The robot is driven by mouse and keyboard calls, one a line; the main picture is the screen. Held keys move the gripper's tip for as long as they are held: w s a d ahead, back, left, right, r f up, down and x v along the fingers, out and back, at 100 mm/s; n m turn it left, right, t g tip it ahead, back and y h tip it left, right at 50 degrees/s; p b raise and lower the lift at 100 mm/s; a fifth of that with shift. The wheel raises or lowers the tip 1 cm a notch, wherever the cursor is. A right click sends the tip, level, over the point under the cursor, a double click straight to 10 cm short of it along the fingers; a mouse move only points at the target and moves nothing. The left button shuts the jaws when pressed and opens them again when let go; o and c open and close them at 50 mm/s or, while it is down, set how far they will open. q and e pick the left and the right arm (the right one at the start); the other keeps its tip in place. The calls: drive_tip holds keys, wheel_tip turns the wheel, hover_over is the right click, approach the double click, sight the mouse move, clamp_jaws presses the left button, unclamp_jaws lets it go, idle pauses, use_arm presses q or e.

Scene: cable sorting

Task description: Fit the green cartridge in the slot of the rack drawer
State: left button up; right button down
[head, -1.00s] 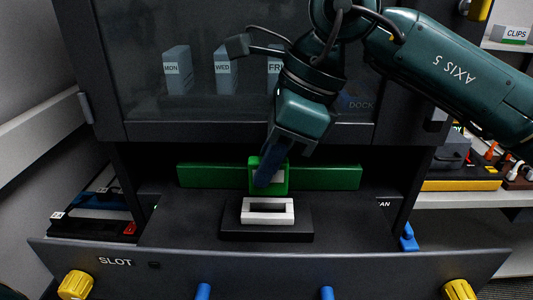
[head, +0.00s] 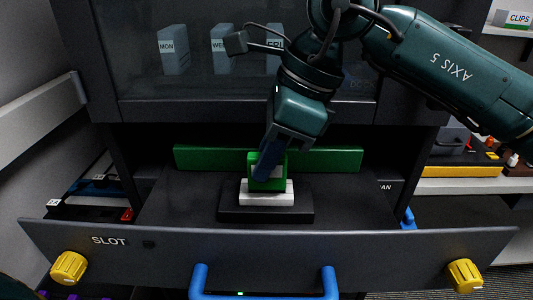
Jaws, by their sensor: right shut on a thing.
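The green cartridge (head: 275,183) is upright in the blue-tipped fingers of my right gripper (head: 268,164), which is shut on it. The fingers come down from above and hide part of its face. The white-rimmed slot (head: 267,199) sits on a black block (head: 230,213) in the open rack drawer (head: 200,245). The cartridge's lower end is at the slot's opening and covers it from view. I cannot tell how deep it sits. My left gripper is not in view.
A long green bar (head: 330,159) lies behind the slot. Above is a dark glass-fronted cabinet with labelled boxes (head: 174,52). The drawer front has yellow knobs (head: 69,268) and a blue handle (head: 330,282). The drawer floor either side of the block is clear.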

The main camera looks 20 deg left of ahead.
drive_tip(key=shift+w+a+p, duration=0.3)
drive_tip(key=shift+w, duration=0.45)
drive_tip(key=shift+f, duration=0.1)
idle(1.4)
drive_tip(key=shift+f+b, duration=1.4)
drive_tip(key=shift+b, duration=0.15)
idle(1.5)
drive_tip(key=c, duration=0.8)
unclamp_jaws()
drive_tip(key=shift+r, duration=0.15)
drive_tip(key=shift+r+p, duration=2.45)
drive_tip(key=shift+r, duration=0.9)
